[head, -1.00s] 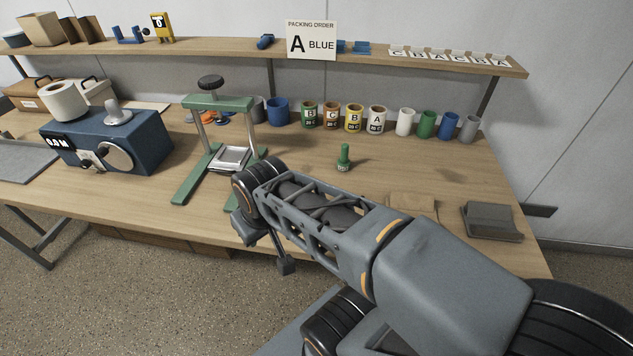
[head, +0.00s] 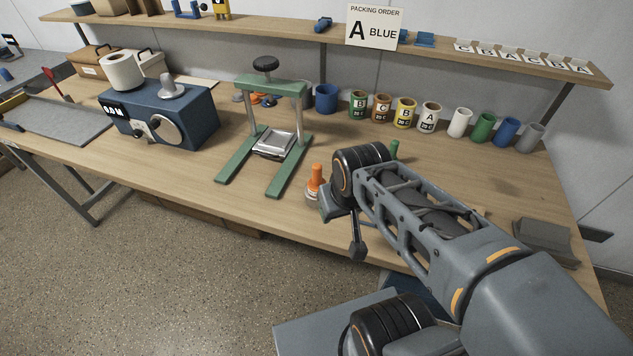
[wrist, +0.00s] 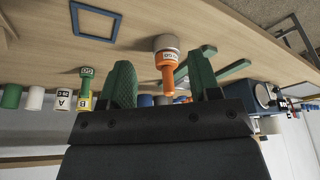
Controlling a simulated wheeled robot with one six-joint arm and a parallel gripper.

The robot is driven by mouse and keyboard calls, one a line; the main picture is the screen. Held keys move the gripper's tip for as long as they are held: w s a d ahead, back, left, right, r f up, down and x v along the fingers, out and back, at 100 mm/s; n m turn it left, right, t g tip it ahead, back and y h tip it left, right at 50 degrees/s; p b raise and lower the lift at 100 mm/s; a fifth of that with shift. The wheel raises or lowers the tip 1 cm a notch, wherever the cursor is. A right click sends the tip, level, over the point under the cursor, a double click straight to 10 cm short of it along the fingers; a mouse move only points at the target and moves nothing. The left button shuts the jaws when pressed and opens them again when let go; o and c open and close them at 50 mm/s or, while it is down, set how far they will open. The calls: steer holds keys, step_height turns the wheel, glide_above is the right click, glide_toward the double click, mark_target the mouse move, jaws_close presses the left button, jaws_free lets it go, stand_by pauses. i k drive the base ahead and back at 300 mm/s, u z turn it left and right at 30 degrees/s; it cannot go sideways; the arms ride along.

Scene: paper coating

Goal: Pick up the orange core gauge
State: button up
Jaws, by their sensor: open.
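The orange core gauge (head: 316,182) stands upright on the table, just left of my arm's end in the head view. In the wrist view, which is upside down, the orange core gauge (wrist: 166,66) appears between the two green fingers. My gripper (wrist: 163,80) is open and empty, with a finger seen on each side of the gauge. I cannot tell how far the fingertips are from it.
A green gauge (head: 394,149) stands behind my arm, partly hidden. A green press stand (head: 237,158) is to the left, with a blue machine (head: 182,118) beyond it. Several cups line the back, including a yellow cup (head: 405,113). A grey block (head: 543,242) lies at right.

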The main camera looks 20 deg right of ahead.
mark_target(314, 183)
steer(key=k, duration=0.5)
steer(key=u, duration=2.05)
steer(key=i, duration=1.9)
steer(key=z, duration=3.45)
